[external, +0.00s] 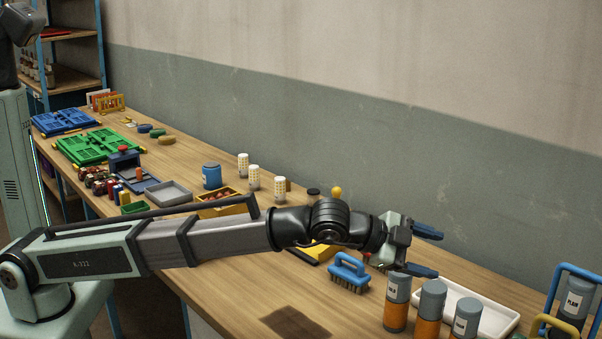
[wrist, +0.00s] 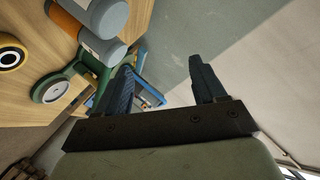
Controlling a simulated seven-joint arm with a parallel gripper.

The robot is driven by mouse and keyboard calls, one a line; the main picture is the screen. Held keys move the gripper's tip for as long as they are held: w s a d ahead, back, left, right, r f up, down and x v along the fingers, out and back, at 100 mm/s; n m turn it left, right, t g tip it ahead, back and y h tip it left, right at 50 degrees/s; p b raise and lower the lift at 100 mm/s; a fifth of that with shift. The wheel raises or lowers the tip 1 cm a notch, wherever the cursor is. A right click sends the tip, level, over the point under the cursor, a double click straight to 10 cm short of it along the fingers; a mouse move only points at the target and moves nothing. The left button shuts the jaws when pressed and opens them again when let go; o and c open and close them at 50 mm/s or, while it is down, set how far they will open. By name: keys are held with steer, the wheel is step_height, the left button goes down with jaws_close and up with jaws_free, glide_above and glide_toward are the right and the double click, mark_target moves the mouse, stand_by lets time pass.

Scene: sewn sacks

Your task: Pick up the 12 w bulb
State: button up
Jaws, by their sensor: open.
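No bulb marked 12 w can be read in either view. Several white cylinders with yellow dots, which look like corn-type bulbs, stand upright mid-bench; one is the left white cylinder (external: 243,165) and another is the middle white cylinder (external: 253,178). Any wattage marks on them are too small to read. My gripper (external: 425,251) is open and empty, held above the bench well to the right of these cylinders. Its two dark blue fingers are spread apart in the wrist view (wrist: 163,80), with nothing between them.
Orange-and-grey canisters (external: 397,302) stand below my gripper, by a white tray (external: 487,310). A blue brush (external: 348,273) lies left of them. A blue can (external: 211,176) and a wooden box (external: 222,208) are near the white cylinders. The wall runs behind the bench.

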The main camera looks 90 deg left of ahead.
steer(key=s+a+r+n+g+y, duration=0.1)
steer(key=a+n+y, duration=0.15)
steer(key=a, duration=0.95)
steer(key=s+a+r+n+g+y, duration=0.15)
steer(key=a+n, duration=0.25)
steer(key=a, duration=0.9)
steer(key=s+a+f+n+g+y, duration=0.1)
steer(key=s+a+n+g, duration=0.3)
steer(key=a, duration=0.6)
steer(key=s+a+n+y, duration=0.15)
steer(key=s+a, duration=0.35)
steer(key=a, duration=0.6)
steer(key=n+g+h, duration=0.4)
steer(key=n+g, duration=0.2)
steer(key=n, duration=0.4)
glide_toward(255, 176)
steer(key=x, duration=0.4)
steer(key=a+x, duration=0.1)
steer(key=x, duration=0.7)
steer(key=shift+s+a+r, duration=0.25)
steer(key=shift+a+r, duration=0.15)
steer(key=c, duration=1.1)
